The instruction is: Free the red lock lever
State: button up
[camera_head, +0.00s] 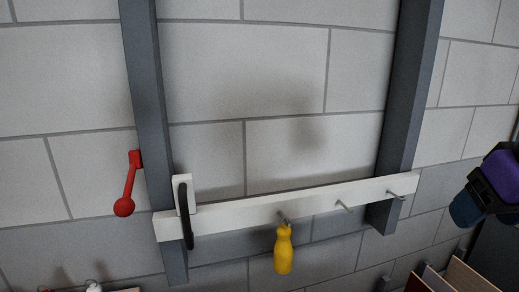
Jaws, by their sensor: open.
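The red lock lever (129,183) is on the left grey upright. Its top is a red block at the upright's left edge, and its arm hangs down, slightly leftward, to a round red knob. A white batten (240,215) runs across both uprights, tilted up to the right. Its left end lies to the right of the lever, and a black bar handle (187,225) stands there on a white plate. My gripper (470,203) shows at the right edge, far from the lever, partly cut off by the frame. It is open; no thing shows in it.
A yellow bottle-shaped object (283,250) hangs from a hook on the batten. Two other hooks (343,205) to its right are bare. Grey uprights (150,100) stand against the block wall. Boards (440,277) lean at the bottom right. Wall left of the lever is clear.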

aim_at(125, 207)
jog(key=u, duration=1.4)
jog(key=i+l+z, duration=0.1)
jog(key=i, duration=0.1)
